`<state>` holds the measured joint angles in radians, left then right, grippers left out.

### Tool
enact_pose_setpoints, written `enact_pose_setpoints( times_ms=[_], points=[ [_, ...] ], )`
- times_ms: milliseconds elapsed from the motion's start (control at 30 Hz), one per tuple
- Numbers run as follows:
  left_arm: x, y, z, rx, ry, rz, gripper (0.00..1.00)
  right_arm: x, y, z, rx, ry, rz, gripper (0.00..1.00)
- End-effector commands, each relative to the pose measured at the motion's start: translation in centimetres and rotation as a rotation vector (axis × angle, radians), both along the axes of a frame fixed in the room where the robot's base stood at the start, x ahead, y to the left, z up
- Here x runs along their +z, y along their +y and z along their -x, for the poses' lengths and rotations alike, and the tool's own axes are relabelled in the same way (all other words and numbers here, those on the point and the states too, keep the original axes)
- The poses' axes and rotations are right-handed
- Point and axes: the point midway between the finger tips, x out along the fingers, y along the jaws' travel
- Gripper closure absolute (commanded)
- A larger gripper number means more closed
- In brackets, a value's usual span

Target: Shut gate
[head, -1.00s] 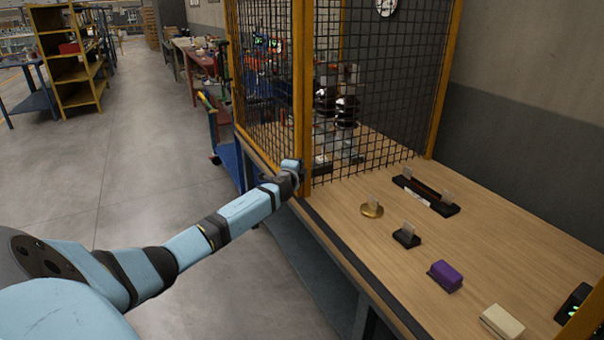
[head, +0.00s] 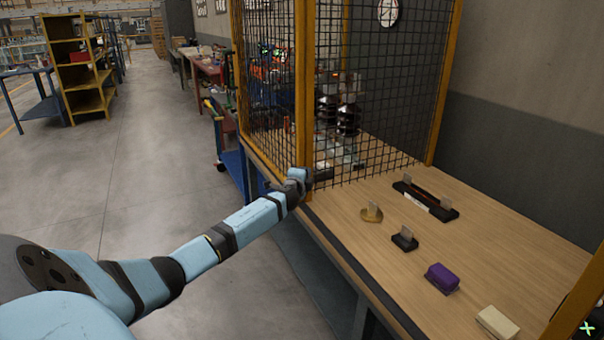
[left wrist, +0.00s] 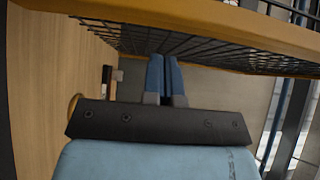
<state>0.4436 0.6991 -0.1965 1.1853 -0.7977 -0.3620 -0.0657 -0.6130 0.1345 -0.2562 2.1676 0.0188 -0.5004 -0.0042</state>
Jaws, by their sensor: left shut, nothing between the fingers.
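A yellow-framed cage of black wire mesh stands on the wooden bench. One mesh panel (head: 268,100) runs along the bench's front edge, and another (head: 385,100) runs back across the bench. They meet at a yellow post (head: 304,90). I cannot tell which panel is the gate, or its latch. Contact is unclear. My right gripper is not in view.
Right of the mesh, the bench top (head: 350,215) holds a purple block (head: 442,278), a cream block (head: 497,322), a small black holder (head: 405,238) and a long black holder (head: 425,197). Another yellow post (head: 575,305) stands at bottom right.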

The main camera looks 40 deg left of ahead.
Motion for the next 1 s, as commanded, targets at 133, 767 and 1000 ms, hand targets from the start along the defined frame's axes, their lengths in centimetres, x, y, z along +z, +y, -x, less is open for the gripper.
enact_pose_setpoints(
  times_ms=[133, 767, 1000],
  points=[
    [-0.1, -1.5, 2.7, -0.004, 0.005, -0.001, 1.0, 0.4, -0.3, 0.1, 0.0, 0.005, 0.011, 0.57],
    [-0.3, -4.8, 8.9, -0.003, 0.003, 0.001, 1.0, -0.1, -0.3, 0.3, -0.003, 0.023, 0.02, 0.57],
    [-0.3, -4.8, 8.9, -0.004, 0.003, 0.001, 1.0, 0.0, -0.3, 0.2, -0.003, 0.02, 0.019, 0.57]
  ],
)
